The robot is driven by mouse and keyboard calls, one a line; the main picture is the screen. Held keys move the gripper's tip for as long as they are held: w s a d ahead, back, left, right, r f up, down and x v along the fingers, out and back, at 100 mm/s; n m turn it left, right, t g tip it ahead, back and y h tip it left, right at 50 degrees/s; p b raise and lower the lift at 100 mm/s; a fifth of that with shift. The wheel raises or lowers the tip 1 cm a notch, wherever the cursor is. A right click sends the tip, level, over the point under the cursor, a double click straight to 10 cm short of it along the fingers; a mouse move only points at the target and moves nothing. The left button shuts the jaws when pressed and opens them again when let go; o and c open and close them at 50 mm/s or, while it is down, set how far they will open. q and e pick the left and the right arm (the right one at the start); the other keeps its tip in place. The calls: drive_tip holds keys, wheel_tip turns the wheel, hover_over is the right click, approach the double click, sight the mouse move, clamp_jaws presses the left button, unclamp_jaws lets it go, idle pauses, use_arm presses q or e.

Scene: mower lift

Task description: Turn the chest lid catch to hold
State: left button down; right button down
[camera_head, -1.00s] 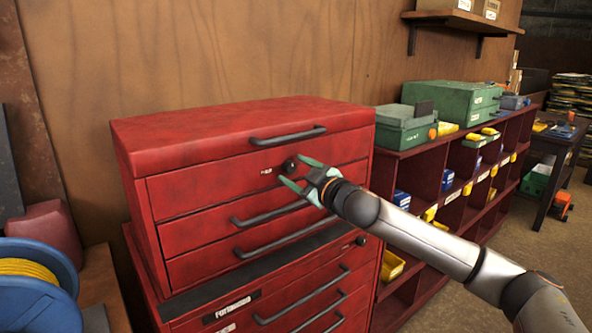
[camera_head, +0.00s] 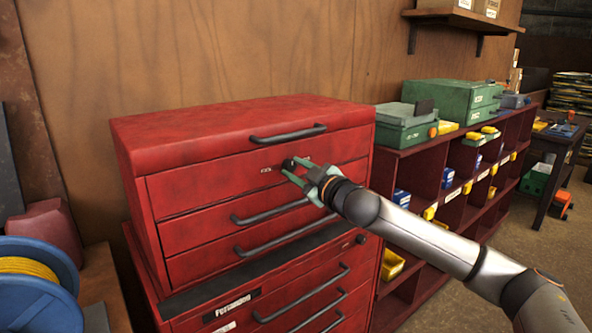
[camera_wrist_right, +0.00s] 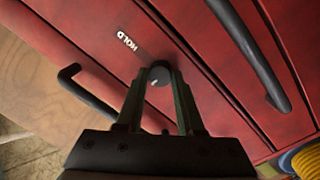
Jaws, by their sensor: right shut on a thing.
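The red tool chest (camera_head: 215,143) stands in the middle of the head view with its lid down. The lid catch is a small dark round knob (camera_head: 289,164) on the chest front, below the lid handle (camera_head: 288,135). My right gripper (camera_head: 296,168) reaches it from the right and is shut on the knob. In the right wrist view the knob (camera_wrist_right: 159,75) sits between the two green fingertips, with a light mark on its face. A white HOLD label (camera_wrist_right: 127,40) is on the red front beside it. My left gripper is not in view.
Drawer handles (camera_head: 270,212) stick out below the catch. Red shelving (camera_head: 440,180) with bins and green cases (camera_head: 467,98) stands to the right. A blue reel with yellow cord (camera_head: 35,285) is at the lower left.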

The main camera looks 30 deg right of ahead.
drive_tip(key=m+p, duration=0.1)
drive_tip(key=m, duration=0.2)
drive_tip(key=shift+r+m+p, duration=0.1)
drive_tip(key=shift+m+p, duration=0.2)
drive_tip(key=shift+p, duration=0.05)
drive_tip(key=m+p, duration=0.1)
drive_tip(key=m, duration=0.1)
drive_tip(key=shift+m+p, duration=0.3)
drive_tip(key=shift+p, duration=0.05)
drive_tip(key=m+p, duration=0.3)
drive_tip(key=shift+r+m+g, duration=0.2)
drive_tip(key=shift+m+g, duration=0.1)
drive_tip(key=shift+f+m+y+p, duration=0.1)
drive_tip(key=shift+m+y+p, duration=0.2)
drive_tip(key=shift+m+p, duration=0.85)
drive_tip(key=shift+d+f+m+p, duration=0.1)
drive_tip(key=shift+m+p, duration=0.2)
drive_tip(key=shift+m, duration=2.25)
